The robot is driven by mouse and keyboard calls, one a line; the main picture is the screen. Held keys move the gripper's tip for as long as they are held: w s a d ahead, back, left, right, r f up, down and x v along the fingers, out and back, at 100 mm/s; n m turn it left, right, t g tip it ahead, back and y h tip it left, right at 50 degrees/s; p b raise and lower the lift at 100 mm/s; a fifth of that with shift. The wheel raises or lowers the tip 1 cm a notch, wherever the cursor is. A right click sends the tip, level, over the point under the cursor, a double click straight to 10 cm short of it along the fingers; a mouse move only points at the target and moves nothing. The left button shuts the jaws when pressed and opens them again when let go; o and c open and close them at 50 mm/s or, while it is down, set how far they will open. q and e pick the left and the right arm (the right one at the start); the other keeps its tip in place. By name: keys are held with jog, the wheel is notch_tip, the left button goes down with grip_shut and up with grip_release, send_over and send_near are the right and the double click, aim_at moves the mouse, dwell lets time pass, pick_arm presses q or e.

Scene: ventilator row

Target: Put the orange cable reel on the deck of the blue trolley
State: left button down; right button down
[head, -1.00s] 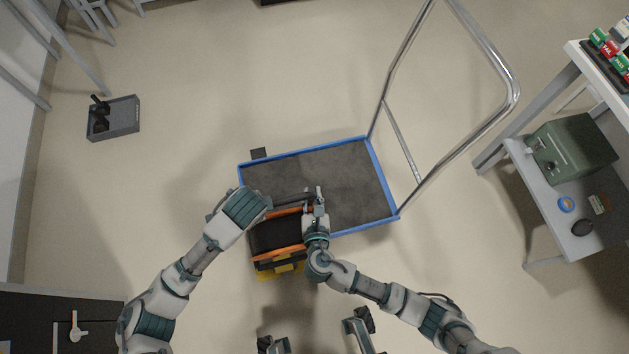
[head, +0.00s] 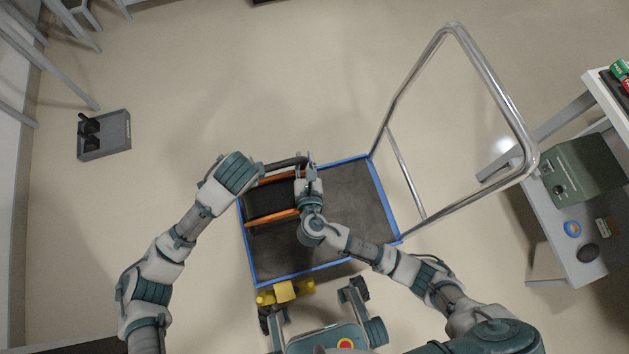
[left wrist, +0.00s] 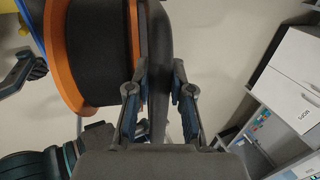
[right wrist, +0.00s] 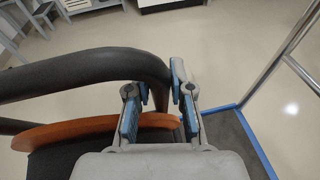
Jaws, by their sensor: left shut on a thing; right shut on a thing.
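The orange cable reel (head: 272,216), with orange flanges and a black drum, is over the left part of the blue trolley's deck (head: 350,205). I cannot tell whether it touches the deck. My left gripper (head: 261,172) is shut on the reel's dark tube frame; the left wrist view shows the frame between its fingers (left wrist: 160,88) beside the orange flange. My right gripper (head: 305,162) is shut on the same frame near its right corner, seen in the right wrist view (right wrist: 157,95). My arms hide parts of the reel and deck.
The trolley's chrome push handle (head: 489,74) rises at the right. A yellow object (head: 286,291) is at the deck's near edge. A bench with a green box (head: 585,170) stands at right. A grey tray (head: 105,140) lies on the floor at left. Right deck is clear.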

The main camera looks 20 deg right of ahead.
aim_at(255, 190)
pick_arm(q)
jog(key=shift+a+r, duration=0.25)
jog(key=shift+r, duration=0.05)
pick_arm(e)
jog(key=shift+a+r, duration=0.25)
jog(key=shift+a, duration=0.25)
pick_arm(q)
jog(key=shift+f, duration=0.1)
pick_arm(e)
jog(key=shift+f, duration=0.1)
